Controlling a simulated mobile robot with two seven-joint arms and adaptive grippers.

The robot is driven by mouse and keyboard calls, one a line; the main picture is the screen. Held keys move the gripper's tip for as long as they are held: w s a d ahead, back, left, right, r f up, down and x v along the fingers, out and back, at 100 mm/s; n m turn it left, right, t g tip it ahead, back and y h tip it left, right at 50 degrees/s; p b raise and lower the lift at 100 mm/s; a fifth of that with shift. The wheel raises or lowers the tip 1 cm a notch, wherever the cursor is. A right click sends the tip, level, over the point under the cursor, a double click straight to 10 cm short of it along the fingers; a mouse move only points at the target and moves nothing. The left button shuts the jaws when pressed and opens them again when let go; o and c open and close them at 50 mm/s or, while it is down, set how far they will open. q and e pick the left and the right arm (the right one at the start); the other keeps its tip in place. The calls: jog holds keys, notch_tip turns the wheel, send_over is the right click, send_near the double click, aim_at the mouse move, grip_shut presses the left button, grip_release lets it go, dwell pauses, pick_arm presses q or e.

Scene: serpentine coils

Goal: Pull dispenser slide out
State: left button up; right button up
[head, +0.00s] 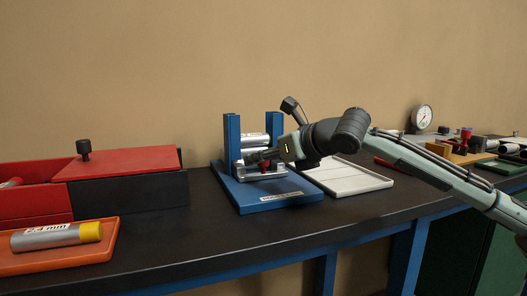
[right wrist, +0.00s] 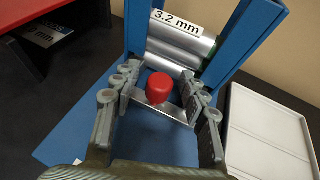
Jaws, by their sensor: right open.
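The dispenser (head: 232,135) has blue uprights on a blue base plate (head: 255,196). Silver cylinders (right wrist: 176,62), one labelled "3.2 mm", are stacked between the uprights. Below them is the metal slide (right wrist: 144,107) with a red knob (right wrist: 160,87). My right gripper (head: 262,158) is at the front of the dispenser, and it shows large in the right wrist view (right wrist: 161,90). Its fingers are apart, one on each side of the red knob. I cannot tell whether either finger touches the knob. In the head view the gripper partly covers the slide. My left gripper is not in view.
A white tray (head: 366,181) lies right of the dispenser. A red box (head: 120,164) with a black handle stands at the left, behind an orange tray (head: 90,256) holding a yellow-capped cylinder (head: 55,237). A gauge (head: 423,117) stands at the far right. The front bench strip is clear.

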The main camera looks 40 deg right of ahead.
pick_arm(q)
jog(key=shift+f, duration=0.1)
pick_arm(e)
grip_shut()
dwell(0.3)
